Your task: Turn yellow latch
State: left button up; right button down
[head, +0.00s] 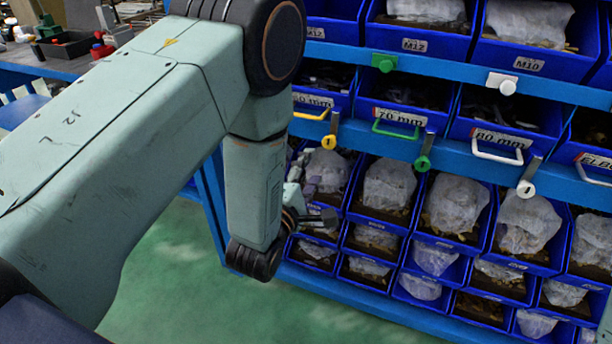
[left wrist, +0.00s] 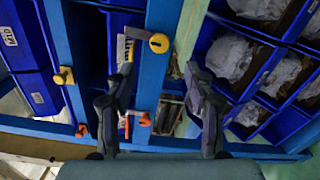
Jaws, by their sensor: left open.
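The yellow latch (head: 329,141) is a round yellow knob at the lower end of a short grey lever, which hangs nearly straight down on the blue shelf beam. In the left wrist view the yellow latch (left wrist: 159,43) lies ahead of the gap between my fingers, slightly above the fingertips in the picture. My left gripper (head: 318,203) is in front of the bins, below the latch in the head view, and partly hidden by my arm. The left gripper (left wrist: 158,76) is open and empty, with its fingers apart and no visible contact with the latch. My right gripper is not in view.
A yellow handle (head: 310,115) is beside the latch. A green latch (head: 422,162) and a white latch (head: 526,188) hang farther right. An orange latch (left wrist: 145,120) shows near the left finger in the wrist view. Blue bins with bagged parts fill the rack.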

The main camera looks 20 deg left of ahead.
pick_arm(q)
jog(key=shift+s, duration=1.05)
jog(key=s+a+f+m+g, duration=0.2)
jog(key=s+f+m+g, duration=0.8)
jog(key=f+m, duration=0.5)
jog(key=s+f+m+g, duration=0.2)
jog(key=s+f+g, duration=0.2)
jog(key=s, duration=0.8)
jog(key=s+a+f+m+g, duration=0.1)
jog(key=s+f+g, duration=0.3)
jog(key=s, duration=0.9)
jog(key=shift+a+m, duration=0.15)
jog(key=shift+m, duration=0.65)
